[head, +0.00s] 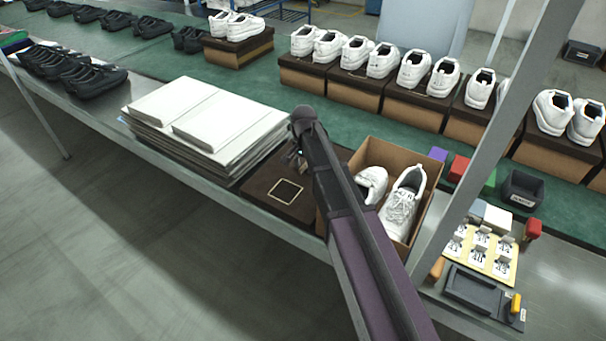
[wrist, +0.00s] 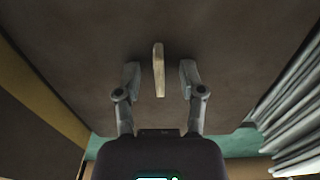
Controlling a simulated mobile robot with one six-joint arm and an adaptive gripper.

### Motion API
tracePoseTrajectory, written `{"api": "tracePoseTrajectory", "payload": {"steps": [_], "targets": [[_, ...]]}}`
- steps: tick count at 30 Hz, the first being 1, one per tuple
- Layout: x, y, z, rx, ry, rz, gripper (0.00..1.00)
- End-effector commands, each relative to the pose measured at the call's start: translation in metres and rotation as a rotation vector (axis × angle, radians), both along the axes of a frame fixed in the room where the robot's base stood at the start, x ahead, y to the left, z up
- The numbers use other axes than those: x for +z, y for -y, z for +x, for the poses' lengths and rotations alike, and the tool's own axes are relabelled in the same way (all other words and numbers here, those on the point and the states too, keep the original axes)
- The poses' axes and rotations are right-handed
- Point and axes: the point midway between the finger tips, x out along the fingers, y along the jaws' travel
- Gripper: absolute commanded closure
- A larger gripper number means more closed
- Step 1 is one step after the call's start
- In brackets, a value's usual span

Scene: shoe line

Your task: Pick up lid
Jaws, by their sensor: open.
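The lid (head: 258,187) is flat and dark brown, with a pale square outline on top. It lies at the front of the bench in the head view, between the paper stack and the open shoe box. In the wrist view the lid's brown surface (wrist: 230,40) fills most of the picture. My gripper (wrist: 159,78) is open over it, with a pale narrow strip (wrist: 158,70) between its fingers. I cannot tell if the fingers touch anything. In the head view my gripper (head: 296,160) is over the lid's far part, partly hidden by my arm.
The open cardboard box (head: 432,180) with white shoes (head: 403,207) stands right of the lid. A stack of white paper (head: 235,125) is close on its left. Closed boxes with white shoes line the green belt (head: 270,100) behind. Small bins and cards are at right.

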Motion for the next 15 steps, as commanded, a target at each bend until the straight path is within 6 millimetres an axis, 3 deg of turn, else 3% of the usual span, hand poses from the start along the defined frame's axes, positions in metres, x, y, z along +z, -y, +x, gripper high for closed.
{"api": "tracePoseTrajectory", "payload": {"steps": [12, 13, 15], "targets": [[0.0003, -0.0005, 0.0000, 0.001, 0.000, 0.000, 0.49], [0.0003, -0.0005, 0.0000, 0.001, 0.000, 0.000, 0.52], [0.0003, -0.0006, -0.0001, 0.001, 0.000, 0.000, 0.72]]}}
